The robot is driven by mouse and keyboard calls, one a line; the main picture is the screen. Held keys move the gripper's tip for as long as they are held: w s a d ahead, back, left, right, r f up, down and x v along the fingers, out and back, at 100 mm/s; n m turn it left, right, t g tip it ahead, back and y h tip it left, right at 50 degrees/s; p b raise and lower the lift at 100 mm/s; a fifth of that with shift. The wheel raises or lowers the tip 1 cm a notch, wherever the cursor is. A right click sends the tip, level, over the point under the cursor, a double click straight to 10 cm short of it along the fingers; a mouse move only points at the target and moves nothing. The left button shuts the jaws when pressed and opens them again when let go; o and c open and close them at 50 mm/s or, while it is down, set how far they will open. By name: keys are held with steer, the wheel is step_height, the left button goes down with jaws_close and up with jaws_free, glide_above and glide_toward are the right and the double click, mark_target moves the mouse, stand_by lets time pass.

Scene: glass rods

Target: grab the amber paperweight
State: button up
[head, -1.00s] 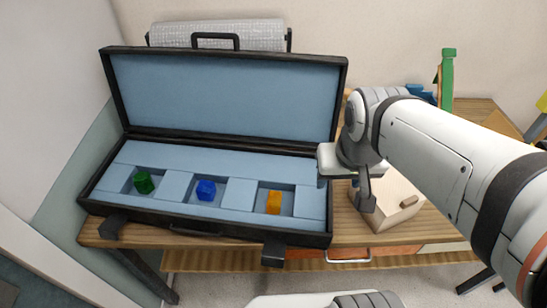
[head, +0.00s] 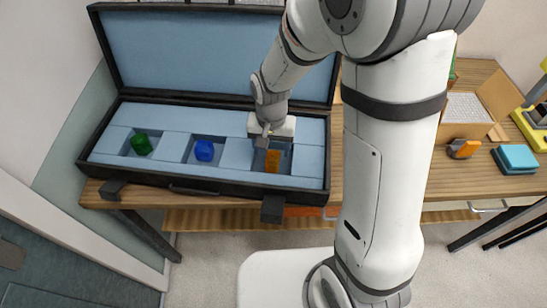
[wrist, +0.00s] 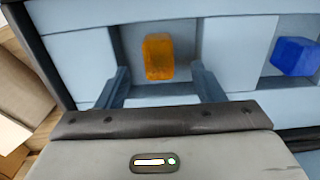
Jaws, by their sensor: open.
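The amber paperweight (head: 272,161) is a small orange block in the right compartment of the open black case (head: 200,182), which has a pale blue lining. In the wrist view the amber paperweight (wrist: 158,57) lies ahead of my gripper (wrist: 163,80), between the lines of its two open fingers. My gripper (head: 265,150) is above the right compartment in the head view and hides part of it. The jaws are open and empty. I cannot tell how high the fingertips are above the block.
A blue block (head: 204,150) sits in the middle compartment and a green block (head: 141,144) in the left one. The case's raised lid (head: 190,50) stands behind. On the table at right are a teal stack (head: 515,158) and an orange-and-grey item (head: 463,148).

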mark_target(273, 156)
steer(key=shift+w+d+f+p, duration=0.1)
steer(key=shift+f+p, duration=0.25)
steer(key=shift+f, duration=1.1)
steer(key=shift+w+d+f+p, duration=0.1)
steer(key=shift+f+p, duration=0.2)
steer(key=shift+f, duration=1.1)
steer(key=shift+c, duration=0.4)
steer(key=c, duration=1.1)
steer(key=shift+c, duration=0.2)
